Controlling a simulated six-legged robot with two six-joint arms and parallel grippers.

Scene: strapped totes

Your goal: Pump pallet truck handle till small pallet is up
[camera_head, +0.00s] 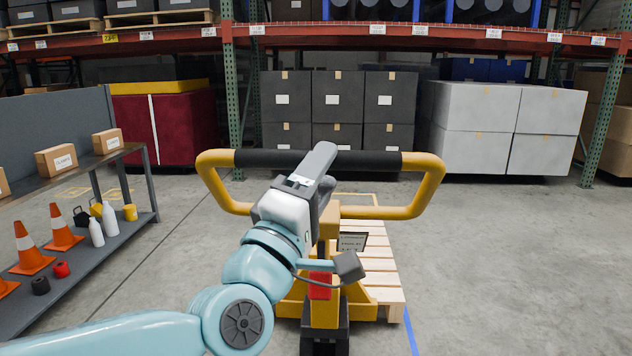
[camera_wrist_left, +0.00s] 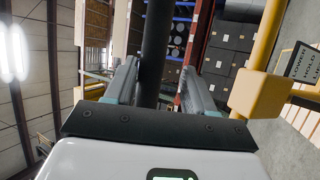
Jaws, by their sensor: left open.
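The yellow pallet truck handle (camera_head: 424,185) is a wide loop with a black grip bar (camera_head: 365,161) across its top. My left gripper (camera_head: 318,168) is at the middle of that bar. In the left wrist view the black bar (camera_wrist_left: 156,45) runs between the two open fingers of the gripper (camera_wrist_left: 159,72); I cannot tell whether they touch it. The small wooden pallet (camera_head: 380,265) lies behind the truck's yellow body (camera_head: 325,312), partly hidden by it and my arm. Its height above the floor cannot be told. My right gripper is not in view.
A grey bench (camera_head: 130,150) with small boxes, cones and bottles stands at the left. Racks with dark boxes (camera_head: 339,97) and pale grey boxes (camera_head: 473,108) stand at the back. The floor to the right (camera_head: 510,250) is clear.

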